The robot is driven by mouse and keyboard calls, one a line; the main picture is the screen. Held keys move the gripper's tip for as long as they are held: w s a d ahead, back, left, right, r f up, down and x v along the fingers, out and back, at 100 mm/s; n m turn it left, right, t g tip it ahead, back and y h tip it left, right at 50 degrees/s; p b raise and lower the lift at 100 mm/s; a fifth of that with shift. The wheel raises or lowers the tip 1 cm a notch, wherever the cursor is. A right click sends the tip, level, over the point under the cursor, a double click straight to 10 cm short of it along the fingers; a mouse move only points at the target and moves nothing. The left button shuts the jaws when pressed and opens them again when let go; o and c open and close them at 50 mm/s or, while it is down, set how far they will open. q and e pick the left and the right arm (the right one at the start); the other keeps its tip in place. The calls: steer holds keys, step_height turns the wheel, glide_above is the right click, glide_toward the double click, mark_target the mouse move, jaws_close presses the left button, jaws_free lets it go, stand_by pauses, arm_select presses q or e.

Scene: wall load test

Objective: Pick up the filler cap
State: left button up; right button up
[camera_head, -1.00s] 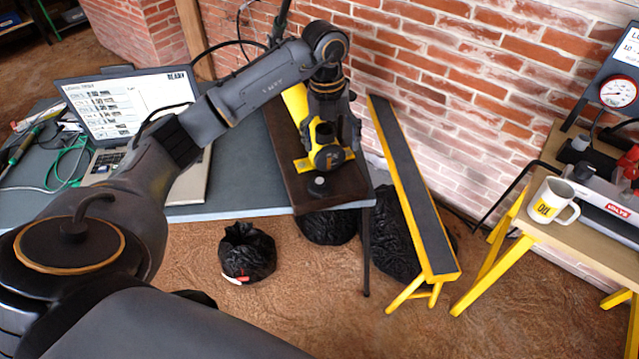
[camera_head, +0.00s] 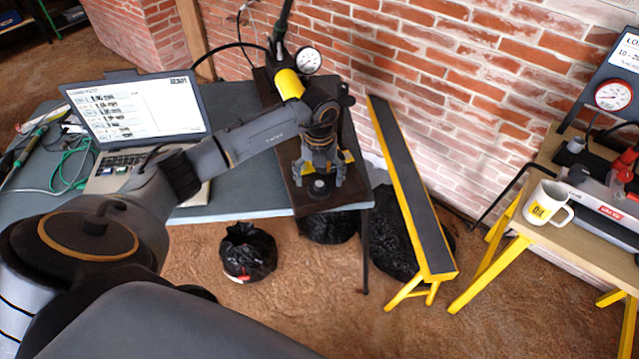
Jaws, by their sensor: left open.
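A small round dark piece with a lighter knob on top, which looks like the filler cap (camera_head: 318,187), sits on the dark brown board (camera_head: 345,197) near the front edge of the grey table. My left gripper (camera_head: 319,175) is open and points down, just behind and above the cap in the picture. Its two fingers stand apart, one to each side of the cap. I cannot tell whether they touch it. My right gripper is out of view.
A yellow cylinder (camera_head: 289,84) and a pressure gauge (camera_head: 308,60) stand behind my left arm. A laptop (camera_head: 140,115) is on the left of the table. A yellow-edged beam (camera_head: 410,190) leans right of it; a mug (camera_head: 547,205) stands on the right bench.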

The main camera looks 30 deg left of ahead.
arm_select(q)
steer(key=shift+f, duration=0.8)
steer(key=c, duration=1.1)
